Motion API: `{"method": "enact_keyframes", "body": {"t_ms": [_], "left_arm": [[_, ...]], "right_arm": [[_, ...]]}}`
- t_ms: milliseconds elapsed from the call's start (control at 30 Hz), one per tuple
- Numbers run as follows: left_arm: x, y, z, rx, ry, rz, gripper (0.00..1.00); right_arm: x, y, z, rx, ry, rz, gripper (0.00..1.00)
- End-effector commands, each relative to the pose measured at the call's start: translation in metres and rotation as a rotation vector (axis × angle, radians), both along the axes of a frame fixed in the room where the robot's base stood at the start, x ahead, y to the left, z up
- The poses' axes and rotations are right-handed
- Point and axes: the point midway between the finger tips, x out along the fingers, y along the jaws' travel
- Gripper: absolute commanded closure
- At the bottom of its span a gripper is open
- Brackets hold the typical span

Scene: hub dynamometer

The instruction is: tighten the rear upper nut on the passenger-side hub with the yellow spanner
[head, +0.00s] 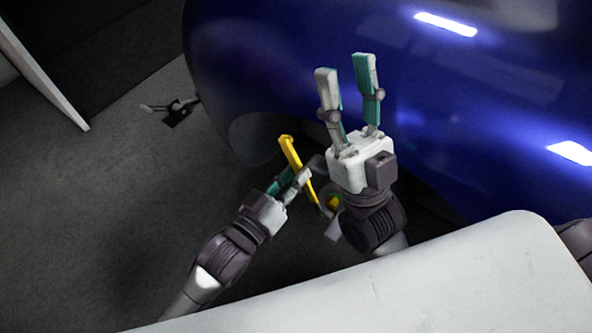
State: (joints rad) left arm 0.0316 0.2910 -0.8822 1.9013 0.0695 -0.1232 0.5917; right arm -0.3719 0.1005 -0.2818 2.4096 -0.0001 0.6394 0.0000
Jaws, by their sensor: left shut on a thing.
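The yellow spanner (291,153) is held in my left gripper (298,177), whose fingers are shut on it. The spanner slants from upper left to lower right, with its upper end free in front of the dark wheel arch. Its lower end reaches toward a round grey part with a small yellow patch (334,202), perhaps part of the hub. I cannot tell whether they touch. My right gripper (346,70) is open and empty, fingers upward in the picture, in front of the blue body. My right arm hides much of the hub area, and I cannot make out the rear upper nut.
The glossy blue car body (480,90) fills the upper right, close to my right gripper. A small dark stand (177,112) is on the grey floor (90,210) at the left. A white panel edge (45,75) is at the upper left. The left floor is mostly clear.

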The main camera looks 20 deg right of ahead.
Motion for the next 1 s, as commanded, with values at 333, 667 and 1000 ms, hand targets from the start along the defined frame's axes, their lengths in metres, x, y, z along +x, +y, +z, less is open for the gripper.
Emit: {"method": "enact_keyframes", "body": {"t_ms": [333, 667, 1000], "left_arm": [[-0.005, 0.007, 0.002, -0.002, -0.001, 0.000, 1.00], [-0.010, 0.013, 0.001, -0.002, -0.001, 0.000, 1.00], [-0.015, 0.019, 0.001, -0.002, -0.001, 0.000, 1.00]], "right_arm": [[0.016, 0.003, -0.008, -0.031, 0.104, -0.004, 0.60], [0.030, 0.005, -0.017, -0.060, 0.197, -0.010, 0.60], [0.044, 0.006, -0.026, -0.090, 0.284, -0.019, 0.60]]}}
